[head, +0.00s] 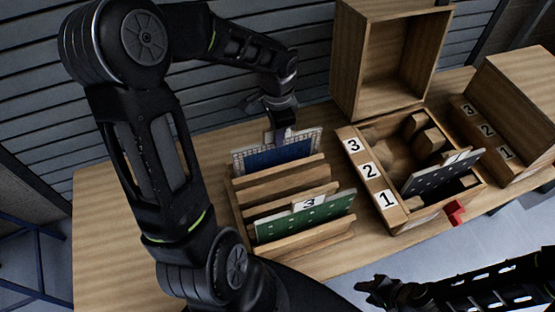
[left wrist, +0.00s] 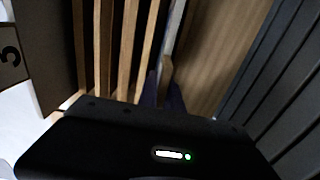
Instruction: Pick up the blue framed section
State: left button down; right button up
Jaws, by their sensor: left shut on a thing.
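The blue framed section (head: 280,154) has a white gridded border and stands in the rearmost part of a slotted wooden rack (head: 285,184). My left gripper (head: 281,132) is above it, shut on its top edge. In the left wrist view the fingers (left wrist: 163,92) close around a thin edge, with the rack slats to the left. Whether the section is clear of its slot cannot be told. My right gripper (head: 368,288) is at the lower right, away from the rack; its finger opening is unclear.
A green panel (head: 300,221) with a label 3 stands at the rack's front. To the right, a box marked 3, 2, 1 (head: 369,171) holds a dark dotted panel (head: 440,173). An open wooden box (head: 385,60) stands behind it. The table (head: 110,225) is clear at left.

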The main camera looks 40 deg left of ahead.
pick_arm(q)
jog(key=shift+r, duration=0.2)
dwell(0.6)
notch_tip(320, 180, up, 18)
jog(key=p, duration=0.2)
jog(key=shift+f, duration=0.15)
dwell(0.3)
jog(key=shift+p, duration=0.4)
